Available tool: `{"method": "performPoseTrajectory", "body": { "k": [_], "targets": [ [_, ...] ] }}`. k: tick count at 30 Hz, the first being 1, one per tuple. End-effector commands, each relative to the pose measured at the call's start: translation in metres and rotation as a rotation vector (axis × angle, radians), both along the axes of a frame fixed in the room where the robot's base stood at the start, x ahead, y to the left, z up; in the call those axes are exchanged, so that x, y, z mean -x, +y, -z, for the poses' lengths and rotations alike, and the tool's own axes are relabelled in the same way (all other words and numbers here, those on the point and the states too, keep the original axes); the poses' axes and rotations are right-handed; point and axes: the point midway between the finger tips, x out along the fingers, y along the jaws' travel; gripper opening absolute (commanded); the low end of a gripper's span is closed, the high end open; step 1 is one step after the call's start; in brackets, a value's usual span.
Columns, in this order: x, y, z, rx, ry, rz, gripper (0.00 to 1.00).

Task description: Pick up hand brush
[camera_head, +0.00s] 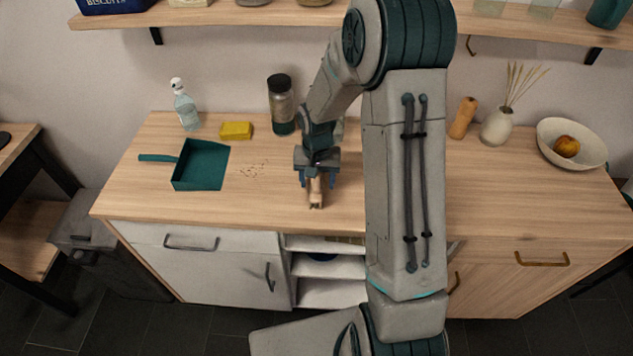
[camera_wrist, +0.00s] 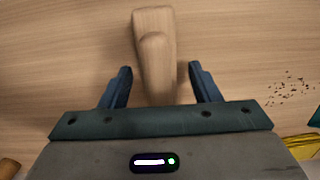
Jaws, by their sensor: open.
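The hand brush (camera_head: 316,200) lies on the wooden counter, with a pale wooden part showing below my gripper (camera_head: 317,182). In the wrist view the brush's wooden handle (camera_wrist: 154,48) runs from above the fingertips down between the two blue fingers. My gripper (camera_wrist: 161,78) is open, with one finger on each side of the handle and a visible gap on both sides. The brush's other end is hidden behind the gripper body.
A teal dustpan (camera_head: 202,165) lies left, beside scattered crumbs (camera_head: 253,170). A yellow sponge (camera_head: 236,130), a spray bottle (camera_head: 185,108) and a dark-lidded jar (camera_head: 281,105) stand behind. At right are a reed vase (camera_head: 497,127) and a bowl (camera_head: 590,147). A shelf (camera_head: 220,17) hangs above.

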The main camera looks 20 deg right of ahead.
Motion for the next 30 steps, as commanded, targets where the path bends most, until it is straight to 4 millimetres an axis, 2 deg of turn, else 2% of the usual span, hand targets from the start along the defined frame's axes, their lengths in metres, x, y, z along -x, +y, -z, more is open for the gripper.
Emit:
{"method": "performPoseTrajectory", "body": {
  "k": [5, 6, 11, 12, 23, 30],
  "targets": [
    [0.0, 0.0, 0.0, 0.0, 0.0, 0.0, 0.56],
    [0.0, 0.0, 0.0, 0.0, 0.0, 0.001, 0.54],
    [0.0, 0.0, 0.0, 0.0, 0.0, 0.001, 0.09],
    [0.0, 0.0, 0.0, 0.0, -0.001, 0.001, 0.06],
    [-0.001, 0.0, -0.003, 0.0, -0.002, 0.001, 0.06],
    [-0.001, 0.0, -0.023, 0.001, -0.005, 0.002, 0.06]
  ]
}}
